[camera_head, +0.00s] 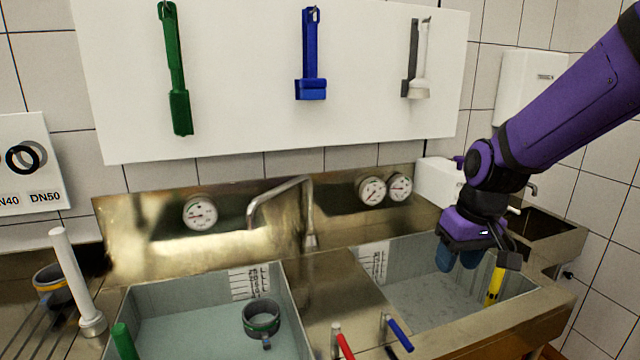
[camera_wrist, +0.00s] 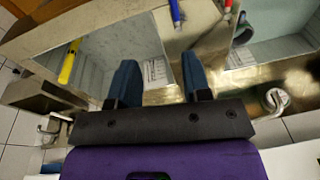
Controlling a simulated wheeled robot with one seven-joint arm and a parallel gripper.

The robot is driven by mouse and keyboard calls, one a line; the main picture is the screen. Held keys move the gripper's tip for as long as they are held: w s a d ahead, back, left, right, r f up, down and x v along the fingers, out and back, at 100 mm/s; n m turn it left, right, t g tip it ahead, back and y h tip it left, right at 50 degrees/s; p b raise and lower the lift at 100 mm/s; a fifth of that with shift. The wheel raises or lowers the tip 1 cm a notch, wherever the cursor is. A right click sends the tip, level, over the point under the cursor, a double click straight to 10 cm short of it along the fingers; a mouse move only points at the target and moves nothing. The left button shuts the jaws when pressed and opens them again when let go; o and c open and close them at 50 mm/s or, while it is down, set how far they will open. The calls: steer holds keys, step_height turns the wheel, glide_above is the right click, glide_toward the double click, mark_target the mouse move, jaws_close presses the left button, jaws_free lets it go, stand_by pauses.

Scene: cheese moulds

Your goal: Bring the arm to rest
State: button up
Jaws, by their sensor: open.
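My gripper (camera_head: 460,258) hangs from the purple arm over the right-hand sink basin (camera_head: 412,303) in the head view. Its blue fingers point down, and nothing shows between them. In the wrist view the two blue fingers of my gripper (camera_wrist: 160,85) stand well apart with empty space between them. The right-hand basin also shows in the wrist view (camera_wrist: 110,45), below the fingers. A yellow tool (camera_head: 495,284) leans at the basin's right side, close to my gripper in the head view. I cannot tell whether they touch.
The left basin (camera_head: 165,335) holds a dark ring-shaped mould (camera_head: 261,318) and a green handle (camera_head: 124,341). A faucet (camera_head: 280,198) rises between the basins. Red (camera_head: 344,345) and blue (camera_head: 400,334) valve handles stand at the front. Brushes hang on the white board (camera_head: 240,90).

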steer(key=s+d+r+m+t, duration=0.1)
steer(key=s+d+r+t, duration=0.1)
steer(key=s+r, duration=0.4)
steer(key=s+d+r+m+t+h, duration=0.1)
steer(key=s+d+r, duration=0.3)
steer(key=s, duration=0.8)
step_height(320, 180, up, 2)
steer(key=shift+s+r+m+t, duration=0.15)
steer(key=shift+r+m+t, duration=0.15)
steer(key=shift+t, duration=0.1)
